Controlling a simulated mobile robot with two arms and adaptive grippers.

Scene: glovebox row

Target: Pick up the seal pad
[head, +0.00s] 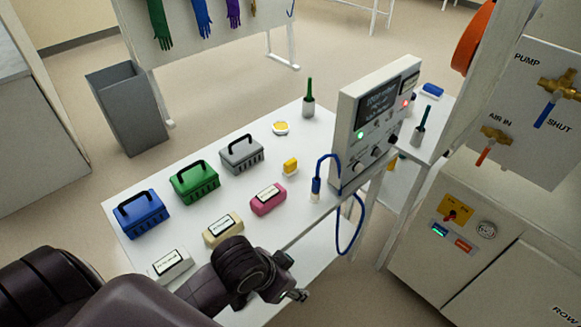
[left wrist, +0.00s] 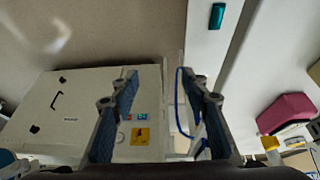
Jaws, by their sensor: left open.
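I cannot tell for sure which object is the seal pad. Small candidates in the head view are a yellow block (head: 290,167) beside the pink box, a round yellow piece in a pale dish (head: 281,128), and a blue pad (head: 432,90) on the far right table. My left gripper (head: 298,295) is beyond the white table's near right edge, apart from all of these. In the left wrist view its two fingers (left wrist: 165,105) are spread with nothing between them. A teal piece (left wrist: 217,16) lies on a white surface there. My right gripper is not in view.
Blue (head: 141,214), green (head: 195,183) and grey (head: 241,153) handled baskets stand on the table (head: 240,195), near labelled white, cream and pink (head: 268,199) boxes. A control box (head: 372,130) with a blue cable stands at its right end. A cabinet (head: 460,230) is right.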

